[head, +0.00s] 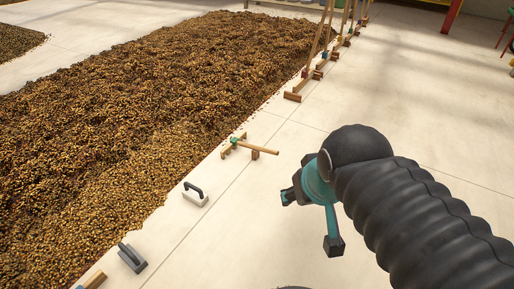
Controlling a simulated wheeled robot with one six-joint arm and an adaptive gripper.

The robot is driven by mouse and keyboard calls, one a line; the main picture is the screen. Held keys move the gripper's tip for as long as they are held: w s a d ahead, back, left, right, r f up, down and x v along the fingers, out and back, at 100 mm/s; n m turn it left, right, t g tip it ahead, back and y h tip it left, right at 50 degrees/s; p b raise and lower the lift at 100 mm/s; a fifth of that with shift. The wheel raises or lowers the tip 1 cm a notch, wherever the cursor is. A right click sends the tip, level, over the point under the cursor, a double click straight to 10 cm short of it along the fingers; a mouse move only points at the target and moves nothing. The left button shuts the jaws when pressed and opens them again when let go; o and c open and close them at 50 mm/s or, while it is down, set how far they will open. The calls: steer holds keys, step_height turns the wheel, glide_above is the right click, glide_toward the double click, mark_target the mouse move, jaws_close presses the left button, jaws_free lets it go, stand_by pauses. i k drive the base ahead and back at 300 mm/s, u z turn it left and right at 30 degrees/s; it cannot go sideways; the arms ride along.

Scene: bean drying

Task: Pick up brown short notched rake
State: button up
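The head is on the left, close to the beans, and the handle runs right over a small brown block (255,155). Notches are too small to make out. My gripper (311,221) is teal and black, to the right of the rake and nearer to me. Its two fingers are spread apart with nothing between them, and it does not touch the rake.
A large bed of brown beans (150,90) fills the left. A white hand float (196,199) and a grey one (133,262) lie along its edge. A wooden piece (95,280) is cut off at the bottom. Several long-handled rakes (293,97) stand behind.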

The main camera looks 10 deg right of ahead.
mark_target(254, 149)
steer(key=u, duration=0.05)
steer(key=k, duration=0.65)
steer(key=z, duration=0.5)
steer(key=i, duration=1.3)
steer(key=u, duration=0.8)
steer(key=i, duration=0.45)
steer(key=u, duration=0.5)
